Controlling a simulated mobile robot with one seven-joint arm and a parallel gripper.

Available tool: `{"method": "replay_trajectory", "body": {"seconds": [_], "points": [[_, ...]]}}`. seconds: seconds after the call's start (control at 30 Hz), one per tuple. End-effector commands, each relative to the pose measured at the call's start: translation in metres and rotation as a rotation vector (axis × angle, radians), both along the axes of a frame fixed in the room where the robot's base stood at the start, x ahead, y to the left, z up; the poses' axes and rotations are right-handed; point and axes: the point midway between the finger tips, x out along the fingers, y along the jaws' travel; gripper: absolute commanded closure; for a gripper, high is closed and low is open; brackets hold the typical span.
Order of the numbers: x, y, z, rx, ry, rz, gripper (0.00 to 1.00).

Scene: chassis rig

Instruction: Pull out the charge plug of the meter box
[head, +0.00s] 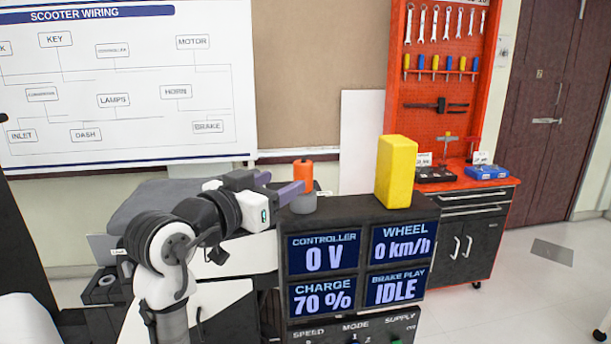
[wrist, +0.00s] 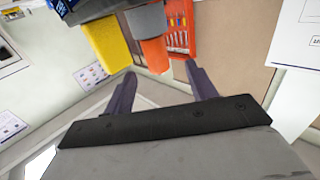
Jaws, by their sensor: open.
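The meter box (head: 364,214) is a dark box with four lit displays, one reading CHARGE 70 %. On its top left stands an upright orange cylinder on a wider grey base (head: 303,202); I take this to be the charge plug (head: 303,172). The plug also shows in the wrist view (wrist: 154,54), hanging inverted with its grey base (wrist: 148,20). My gripper (head: 286,184) is open, level with the plug at its left. In the wrist view the orange end lies between the purple fingertips (wrist: 160,74); I cannot tell whether they touch it.
A yellow block (head: 396,171) stands on the box's right end, and shows in the wrist view (wrist: 107,46). Knobs line the panel below the displays. A red tool cabinet (head: 466,200) stands behind at right.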

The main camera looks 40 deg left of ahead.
Motion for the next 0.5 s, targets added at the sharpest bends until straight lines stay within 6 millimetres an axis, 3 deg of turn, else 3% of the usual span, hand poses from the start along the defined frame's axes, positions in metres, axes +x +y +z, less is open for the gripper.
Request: {"method": "replay_trajectory", "body": {"seconds": [0.3,0.5], "points": [[0.029,0.001,0.002,0.000,0.000,0.000,0.43],[0.060,0.000,0.002,-0.001,0.001,0.000,0.43]]}}
